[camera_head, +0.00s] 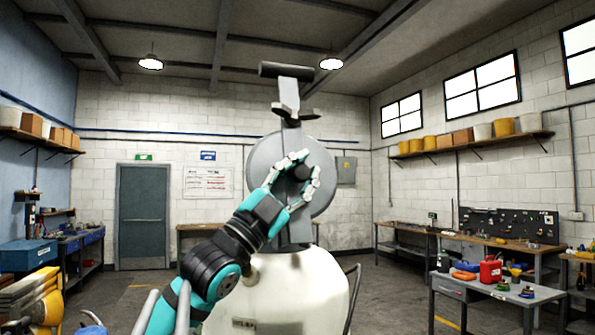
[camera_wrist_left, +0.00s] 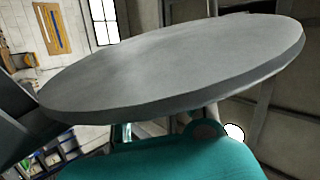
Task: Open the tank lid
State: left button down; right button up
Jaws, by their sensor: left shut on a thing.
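The tank lid (camera_head: 262,160) is a round grey disc standing up on edge above the white tank (camera_head: 300,285). My left gripper (camera_head: 303,175) is in front of the disc's face, its fingers closed around a dark round knob (camera_head: 302,172) at the middle of the lid. In the left wrist view the lid (camera_wrist_left: 170,65) fills the upper middle, seen at a slant, with my teal gripper body below it. The fingertips and the knob are mostly hidden there. My right gripper is in neither view.
A grey post with a dark crossbar (camera_head: 287,70) rises above the lid. A workbench with a red can (camera_head: 490,270) stands at the right, and a blue toolbox (camera_head: 28,254) at the left. A door (camera_head: 143,216) is at the back. Open floor lies around the tank.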

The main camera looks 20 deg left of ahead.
pick_arm(q)
jog(key=s+d+f+m+g+h, duration=0.1)
jog(key=m+g+h, duration=0.1)
jog(key=m+g, duration=0.1)
jog(key=s+d+f+m+g+h, duration=0.1)
jog(key=m+g+h, duration=0.1)
jog(key=m, duration=0.3)
jog(key=s+d+f+m+g+h, duration=0.1)
jog(key=m+g+h, duration=0.2)
jog(key=m+g, duration=0.1)
jog(key=shift+s+f, duration=0.25)
jog(key=shift+s, duration=0.05)
jog(key=shift+d, duration=0.15)
